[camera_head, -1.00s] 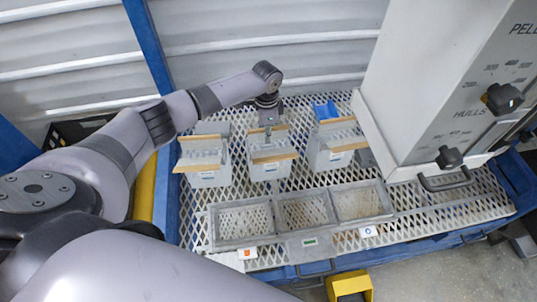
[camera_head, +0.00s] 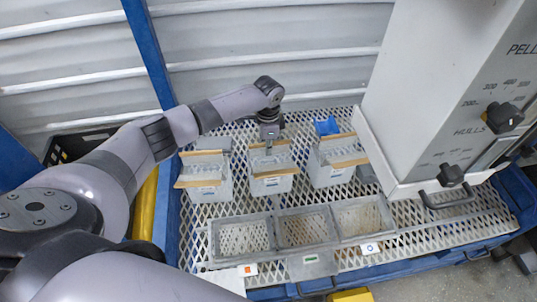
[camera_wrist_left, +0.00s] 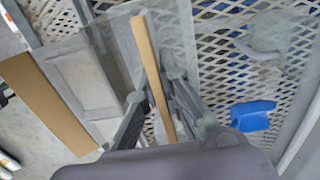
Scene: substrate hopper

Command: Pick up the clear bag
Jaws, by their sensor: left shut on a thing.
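Several similar clear, boxy bags with brown strips along their top edges stand in a row on the white mesh table. My left gripper (camera_head: 268,149) is at the top of the middle clear bag (camera_head: 271,185), by its rear brown strip. In the left wrist view, the bag's brown strip (camera_wrist_left: 150,60) runs between my fingers (camera_wrist_left: 160,112), which are shut on it. The bag's other brown strip (camera_wrist_left: 45,100) and its see-through wall show at the left. My right gripper is not in view.
A left bag (camera_head: 205,190) and a right bag (camera_head: 333,175) stand close on either side. Grey open trays (camera_head: 275,214) lie in front. A blue object (camera_head: 326,126) lies behind the right bag. A tall grey hopper (camera_head: 425,100) stands at the right.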

